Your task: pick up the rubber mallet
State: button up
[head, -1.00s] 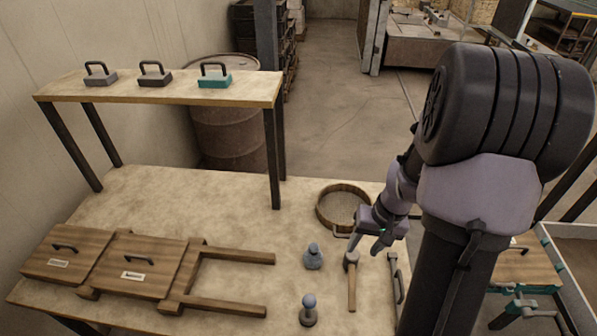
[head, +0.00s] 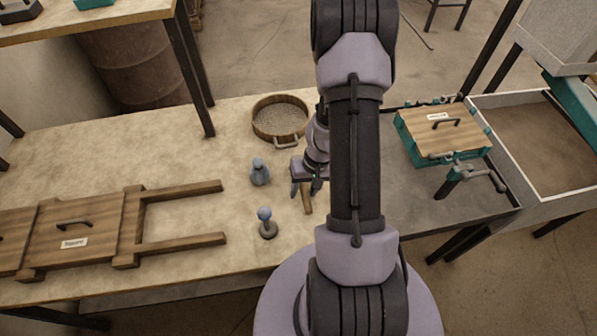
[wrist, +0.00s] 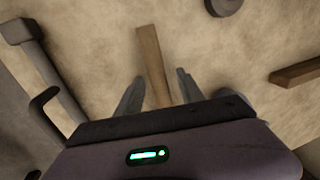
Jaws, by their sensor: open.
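The rubber mallet's wooden handle (head: 307,203) lies on the workbench and points toward the near edge in the head view. The mallet's head is hidden behind my gripper. In the wrist view the handle (wrist: 152,60) runs between the two fingers and passes out of sight behind the gripper body. My gripper (head: 304,190) is open over the mallet's head end. In the wrist view a finger of my gripper (wrist: 160,78) stands on each side of the handle, with a gap to both. I cannot tell how high the fingertips are.
A round sieve (head: 280,118) lies beyond my gripper. A grey-blue bottle-like piece (head: 260,172) and a blue-knobbed tool (head: 267,222) stand to the left. A wooden frame (head: 180,240) is farther left.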

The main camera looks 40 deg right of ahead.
grip_shut()
jog(key=shift+r, duration=0.15)
